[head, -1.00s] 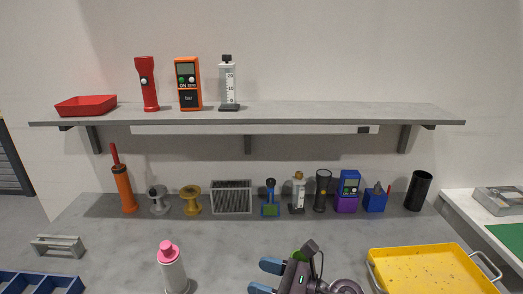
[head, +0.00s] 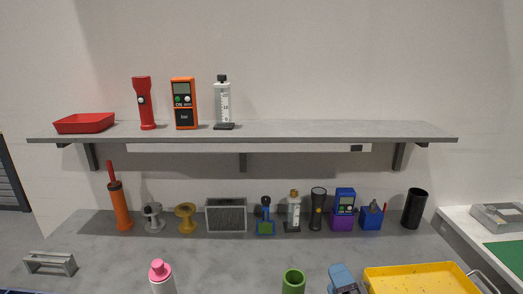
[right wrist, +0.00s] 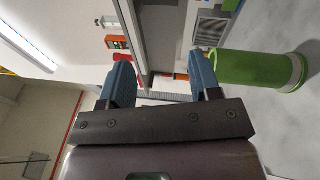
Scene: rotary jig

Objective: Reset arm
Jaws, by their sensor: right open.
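My right gripper shows at the bottom of the head view (head: 342,279), with only a blue finger and part of the hand in frame. In the right wrist view its two blue fingers (right wrist: 159,62) are spread apart with nothing held between them. A green cylinder (head: 293,282) stands on the bench just left of it. The cylinder shows large in the right wrist view (right wrist: 250,70), outside the fingers on the right. My left gripper is not in view.
A yellow tray (head: 412,270) lies right of my right gripper. A pink-capped bottle (head: 161,277) stands left. A row of tools, including a grey panel (head: 226,216) and a black cup (head: 414,208), lines the wall beneath a shelf (head: 290,131). Mid-bench is clear.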

